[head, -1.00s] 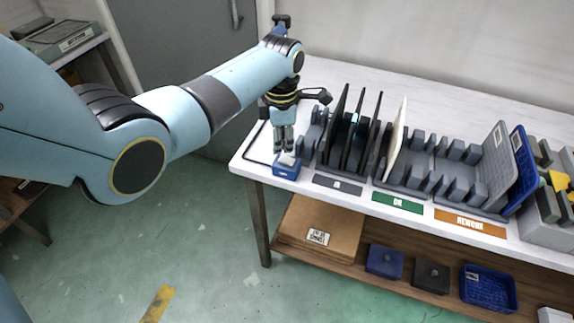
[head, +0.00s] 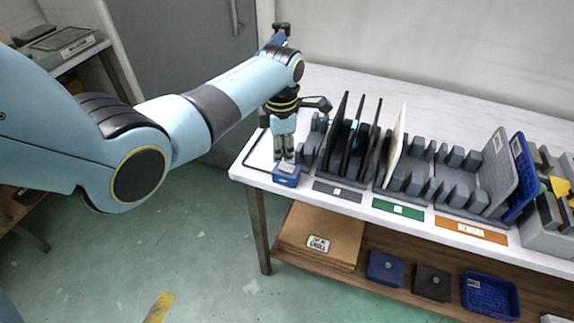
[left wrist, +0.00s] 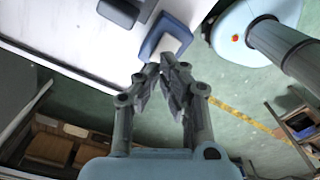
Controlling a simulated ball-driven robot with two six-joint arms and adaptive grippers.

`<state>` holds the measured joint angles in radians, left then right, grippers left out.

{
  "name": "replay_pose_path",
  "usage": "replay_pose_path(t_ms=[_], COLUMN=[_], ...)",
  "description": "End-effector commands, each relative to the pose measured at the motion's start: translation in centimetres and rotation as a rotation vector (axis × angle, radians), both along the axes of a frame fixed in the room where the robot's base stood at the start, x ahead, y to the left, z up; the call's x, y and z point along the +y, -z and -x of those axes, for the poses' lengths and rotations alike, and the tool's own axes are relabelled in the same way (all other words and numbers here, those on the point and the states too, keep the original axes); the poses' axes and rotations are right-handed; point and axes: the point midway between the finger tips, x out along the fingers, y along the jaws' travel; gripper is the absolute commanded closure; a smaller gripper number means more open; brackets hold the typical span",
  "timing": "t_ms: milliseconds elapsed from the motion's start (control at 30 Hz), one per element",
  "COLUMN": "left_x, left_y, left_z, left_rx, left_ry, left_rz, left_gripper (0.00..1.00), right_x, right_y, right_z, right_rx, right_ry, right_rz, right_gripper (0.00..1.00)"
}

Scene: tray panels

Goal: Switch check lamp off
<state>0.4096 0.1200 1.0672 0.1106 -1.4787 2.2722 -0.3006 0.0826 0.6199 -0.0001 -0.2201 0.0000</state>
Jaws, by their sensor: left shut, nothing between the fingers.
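A small blue switch box (head: 287,178) with a pale rocker on top sits at the front left corner of the white table. My left gripper (head: 286,161) is shut and empty, pointing down just above the box. In the left wrist view the fingertips (left wrist: 168,62) are right at the edge of the pale rocker (left wrist: 166,46) on the blue box (left wrist: 152,38); I cannot tell whether they touch it. A dark lamp head on an arm (head: 318,103) stands behind the gripper, partly hidden by it. I cannot tell whether it is lit. My right gripper is out of view.
A grey rack with upright black panels (head: 340,135) and a cream panel (head: 397,143) stands close to the right of the switch. A dark cable (head: 246,158) runs along the table's left edge. A lower shelf holds cardboard (head: 315,228) and bins.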

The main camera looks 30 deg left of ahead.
Motion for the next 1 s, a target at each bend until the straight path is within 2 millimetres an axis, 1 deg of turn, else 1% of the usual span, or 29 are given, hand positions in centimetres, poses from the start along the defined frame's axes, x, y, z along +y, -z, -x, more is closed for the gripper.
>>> replay_pose_path(t_ms=[467,1000], left_x=[0.01,0.00], left_y=[0.05,0.84], left_z=[0.01,-0.01], left_rx=[0.000,0.000], left_ry=[0.000,0.000], left_rz=[0.000,0.000], left_gripper=[1.00,1.00], right_x=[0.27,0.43], right_y=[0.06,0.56], right_z=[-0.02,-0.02], right_rx=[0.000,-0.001], right_ry=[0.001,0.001], right_rz=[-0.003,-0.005], right_gripper=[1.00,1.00])
